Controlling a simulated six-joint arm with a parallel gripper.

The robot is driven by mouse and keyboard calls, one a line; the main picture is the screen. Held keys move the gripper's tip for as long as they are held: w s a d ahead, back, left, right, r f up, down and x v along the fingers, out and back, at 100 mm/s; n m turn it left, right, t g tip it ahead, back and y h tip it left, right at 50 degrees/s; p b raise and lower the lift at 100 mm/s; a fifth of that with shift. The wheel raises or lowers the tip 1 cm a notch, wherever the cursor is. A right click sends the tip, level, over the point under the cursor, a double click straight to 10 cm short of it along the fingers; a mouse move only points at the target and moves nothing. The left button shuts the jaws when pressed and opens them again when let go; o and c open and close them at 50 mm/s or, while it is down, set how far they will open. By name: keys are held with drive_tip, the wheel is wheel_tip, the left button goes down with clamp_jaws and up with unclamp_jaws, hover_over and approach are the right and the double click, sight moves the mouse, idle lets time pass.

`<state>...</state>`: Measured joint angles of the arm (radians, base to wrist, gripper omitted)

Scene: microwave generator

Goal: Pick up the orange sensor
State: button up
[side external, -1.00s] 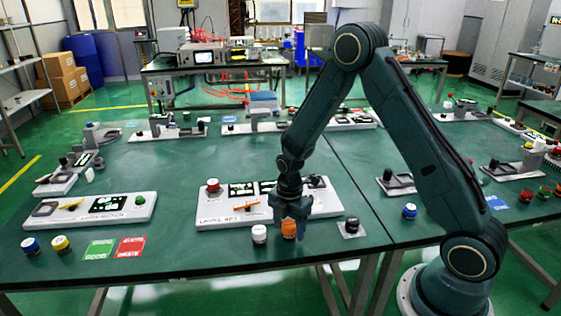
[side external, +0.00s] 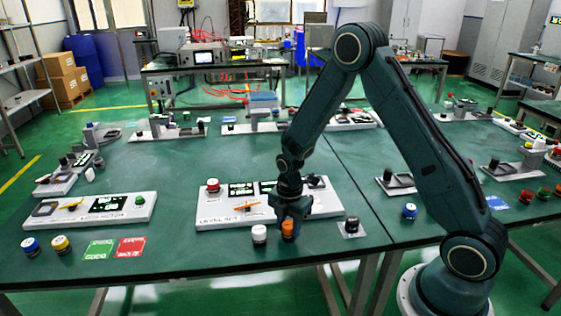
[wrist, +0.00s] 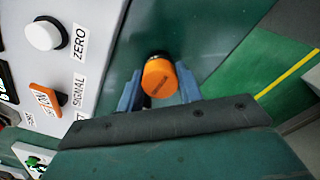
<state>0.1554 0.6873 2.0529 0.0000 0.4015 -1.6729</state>
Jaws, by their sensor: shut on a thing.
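The orange sensor (side external: 287,229) is a short orange cylinder standing at the table's front part, just in front of the white panel. It also shows in the wrist view (wrist: 158,77), with a dark lower part behind its orange end. My gripper (side external: 289,221) is over it from above, and its fingers hide part of its sides. In the wrist view my two blue-grey fingers (wrist: 157,92) sit on either side of the sensor, shut on it. I cannot tell whether it is clear of the table.
A white sensor (side external: 259,233) stands close left of the orange one. A dark round part (side external: 351,226) stands to the right. The white panel (side external: 225,219) with knobs and displays lies just behind. The table's front edge is close in front.

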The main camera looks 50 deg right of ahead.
sight(289, 223)
drive_tip(key=shift+r, duration=0.15)
wheel_tip(289, 223, up, 20)
idle(0.7)
drive_tip(key=shift+d, duration=0.1)
idle(0.4)
drive_tip(key=w+d+r, duration=0.1)
drive_tip(key=w+d, duration=0.2)
drive_tip(key=d, duration=0.9)
drive_tip(key=w+d+r, duration=0.1)
drive_tip(key=w+d, duration=0.2)
drive_tip(key=d, duration=1)
drive_tip(key=shift+n, duration=0.3)
drive_tip(key=f, duration=1.5)
drive_tip(key=shift+a+f, duration=0.2)
drive_tip(key=shift+f, duration=0.1)
drive_tip(key=shift+f, duration=0.1)
drive_tip(key=shift+f, duration=2.05)
drive_tip(key=shift+f, duration=0.1)
